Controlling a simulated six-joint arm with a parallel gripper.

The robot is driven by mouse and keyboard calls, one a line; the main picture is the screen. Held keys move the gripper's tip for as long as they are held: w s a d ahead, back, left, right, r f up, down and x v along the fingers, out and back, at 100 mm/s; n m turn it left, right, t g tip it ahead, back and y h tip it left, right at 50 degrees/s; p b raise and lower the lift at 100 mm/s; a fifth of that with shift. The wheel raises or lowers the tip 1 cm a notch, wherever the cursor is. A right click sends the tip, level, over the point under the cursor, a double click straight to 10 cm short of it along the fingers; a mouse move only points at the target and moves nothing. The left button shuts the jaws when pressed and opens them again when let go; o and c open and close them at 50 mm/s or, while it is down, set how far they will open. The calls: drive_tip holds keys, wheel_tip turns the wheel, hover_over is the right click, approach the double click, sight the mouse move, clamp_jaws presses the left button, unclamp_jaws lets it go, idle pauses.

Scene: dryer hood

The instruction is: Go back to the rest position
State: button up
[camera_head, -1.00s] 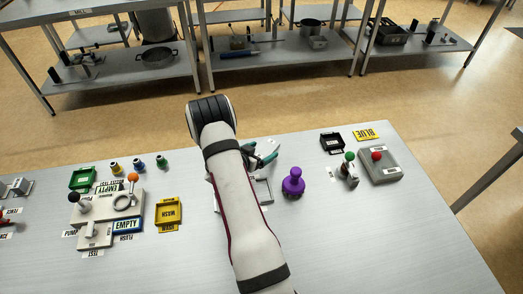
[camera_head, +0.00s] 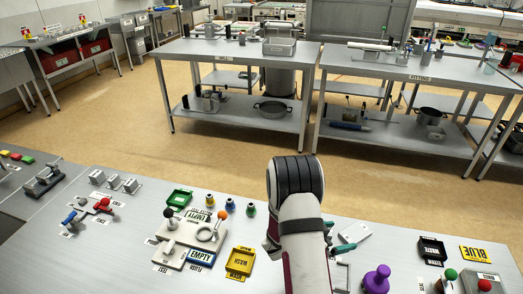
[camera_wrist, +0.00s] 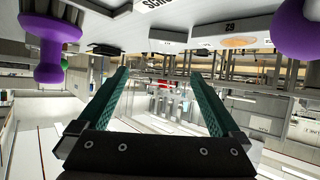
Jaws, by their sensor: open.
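My gripper (camera_wrist: 158,78) is open, with its two teal fingers spread apart and nothing between them in the wrist view. In the head view my arm reaches over the bench (camera_head: 120,268), and its wrist hides most of the gripper. A bit of teal finger (camera_head: 343,248) shows just right of the arm. A purple knob (camera_head: 377,279) stands on the bench right of the gripper. Purple shapes also show at the upper left (camera_wrist: 47,40) and upper right of the wrist view, apart from the fingers.
Floor (camera_head: 130,130) lies clear beyond the bench.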

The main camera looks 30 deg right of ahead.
drive_tip(key=s+a+r+n+g+y, duration=0.1)
drive_tip(key=s+a+r+g+y, duration=0.1)
drive_tip(key=s+a+r, duration=0.35)
drive_tip(key=s+a+r+n+g+y, duration=0.1)
drive_tip(key=s+a+r+g+y, duration=0.15)
drive_tip(key=a+r, duration=0.5)
drive_tip(key=s+a+r+n+t+y, duration=0.1)
drive_tip(key=s+a+n+y, duration=0.3)
drive_tip(key=a, duration=0.7)
drive_tip(key=s+a+r+n+t+y, duration=0.2)
drive_tip(key=s+a+n+y, duration=0.3)
drive_tip(key=a, duration=0.6)
drive_tip(key=shift+a+r+t, duration=0.2)
drive_tip(key=shift+a+t, duration=0.15)
drive_tip(key=shift+t, duration=0.3)
